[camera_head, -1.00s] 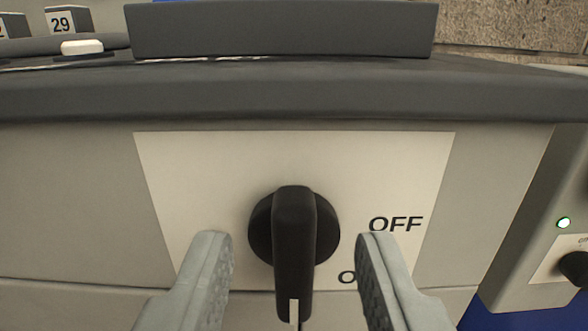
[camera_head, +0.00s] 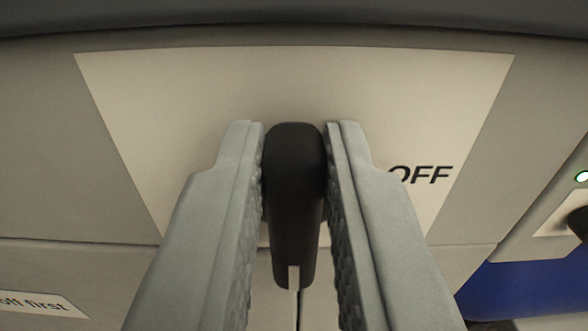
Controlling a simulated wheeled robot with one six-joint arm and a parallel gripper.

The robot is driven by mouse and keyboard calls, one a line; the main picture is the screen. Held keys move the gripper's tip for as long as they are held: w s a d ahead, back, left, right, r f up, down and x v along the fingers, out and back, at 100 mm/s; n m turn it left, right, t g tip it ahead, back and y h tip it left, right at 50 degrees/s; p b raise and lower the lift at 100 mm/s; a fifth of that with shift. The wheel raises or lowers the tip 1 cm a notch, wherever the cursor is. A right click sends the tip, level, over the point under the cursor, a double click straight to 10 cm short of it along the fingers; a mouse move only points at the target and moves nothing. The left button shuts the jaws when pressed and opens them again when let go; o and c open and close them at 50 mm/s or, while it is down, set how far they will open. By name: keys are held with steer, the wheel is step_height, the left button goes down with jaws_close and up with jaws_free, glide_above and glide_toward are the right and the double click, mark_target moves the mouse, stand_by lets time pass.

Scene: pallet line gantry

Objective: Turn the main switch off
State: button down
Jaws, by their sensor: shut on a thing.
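The main switch (camera_head: 295,215) is a black rotary handle on a pale label plate (camera_head: 150,110) on the front of a grey cabinet. Its handle stands vertical in the picture, and the white pointer line on it is at the lower end. The word OFF (camera_head: 428,175) is printed to the right of the handle. My gripper (camera_head: 295,135) has one grey finger on each side of the handle and is shut on it. The right finger hides part of the plate, including the other printed word below OFF.
A dark ledge (camera_head: 290,15) overhangs the plate at the top. At the right edge is a box with a lit lamp (camera_head: 581,176) and a black knob (camera_head: 578,222). A label (camera_head: 40,303) reading "off first" is at the lower left.

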steer(key=shift+a+f+n, duration=0.45)
steer(key=shift+f+n, duration=0.05)
steer(key=shift+n, duration=2.5)
steer(key=shift+a+f+n, duration=0.45)
steer(key=shift+a+n, duration=0.05)
steer(key=shift+n, duration=2.5)
steer(key=shift+a+f+n, duration=0.45)
steer(key=shift+f+n, duration=0.05)
steer(key=shift+n, duration=2.5)
steer(key=shift+f, duration=0.1)
steer(key=c, duration=1.4)
jaws_free()
steer(key=shift+o, duration=0.2)
